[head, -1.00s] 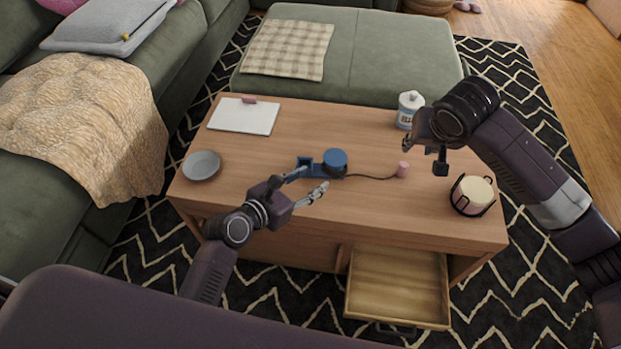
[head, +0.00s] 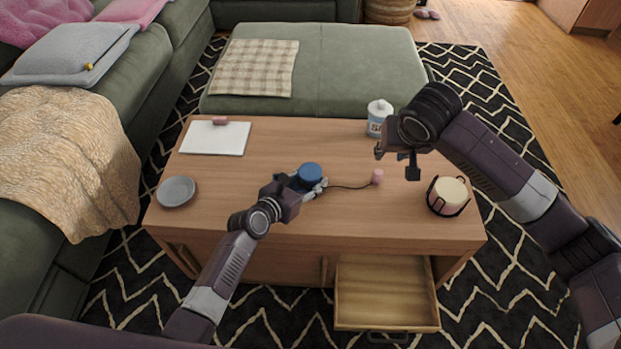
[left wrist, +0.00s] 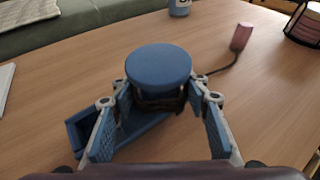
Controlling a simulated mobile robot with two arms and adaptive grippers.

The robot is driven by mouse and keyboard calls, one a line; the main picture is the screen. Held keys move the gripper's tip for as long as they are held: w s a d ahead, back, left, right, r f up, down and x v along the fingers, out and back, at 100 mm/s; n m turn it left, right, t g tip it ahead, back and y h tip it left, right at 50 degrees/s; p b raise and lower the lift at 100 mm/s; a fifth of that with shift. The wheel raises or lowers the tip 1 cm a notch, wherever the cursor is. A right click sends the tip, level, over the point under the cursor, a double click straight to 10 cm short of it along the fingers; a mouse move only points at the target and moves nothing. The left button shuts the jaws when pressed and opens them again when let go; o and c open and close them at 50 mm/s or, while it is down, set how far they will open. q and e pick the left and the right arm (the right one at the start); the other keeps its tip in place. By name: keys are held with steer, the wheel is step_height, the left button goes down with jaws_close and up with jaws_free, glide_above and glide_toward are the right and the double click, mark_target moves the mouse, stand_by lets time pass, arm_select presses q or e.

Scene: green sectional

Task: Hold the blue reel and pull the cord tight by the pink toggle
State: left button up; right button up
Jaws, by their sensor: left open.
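The blue reel (head: 310,171) stands on the wooden coffee table, its round top on a blue base (left wrist: 150,138). A dark cord runs right from it, with some slack, to the pink toggle (head: 377,176), which stands on the table; it also shows in the left wrist view (left wrist: 241,37). My left gripper (head: 309,186) is open at the reel. In the left wrist view its fingers (left wrist: 160,100) are on either side of the reel, and I cannot tell if they touch it. My right gripper (head: 397,163) is open and empty, above the table near the toggle.
A grey plate (head: 176,191) and white board (head: 213,138) are at left. An open drawer (head: 386,291) juts from the front.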

arm_select(q)
steer(key=shift+w+d, duration=0.1)
steer(key=shift+w, duration=0.05)
steer(key=c, duration=1)
stand_by(0.4)
